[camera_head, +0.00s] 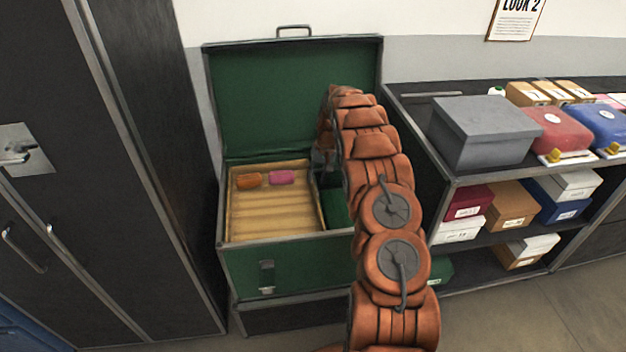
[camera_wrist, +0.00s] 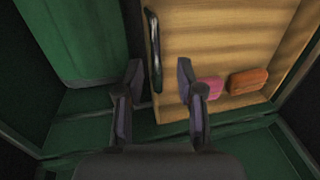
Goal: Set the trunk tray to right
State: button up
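The wooden trunk tray (camera_head: 275,212) sits in the left part of the open green trunk (camera_head: 310,268). An orange item (camera_head: 249,181) and a pink item (camera_head: 283,177) lie at its back. The trunk's right part is green and looks empty where it shows. In the wrist view, the tray (camera_wrist: 225,42) has a dark handle (camera_wrist: 153,50) along its side edge. My gripper (camera_wrist: 159,78) is open, one finger on each side of that edge's line. I cannot tell whether a finger touches it. In the head view, my arm hides most of the gripper and part of the tray's right side.
The raised trunk lid (camera_head: 290,95) stands behind. A dark wardrobe (camera_head: 135,200) stands close on the left. A shelf (camera_head: 480,175) on the right holds a grey box (camera_head: 480,130) and several coloured boxes. Free floor (camera_head: 550,310) shows at the lower right.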

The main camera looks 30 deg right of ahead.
jog(key=s+a+r, duration=0.2)
jog(key=r, duration=0.4)
jog(key=s+a+r, duration=0.2)
jog(key=a+r, duration=0.1)
jog(key=r, duration=0.4)
jog(key=shift+r+p, duration=0.3)
jog(key=shift+p, duration=0.05)
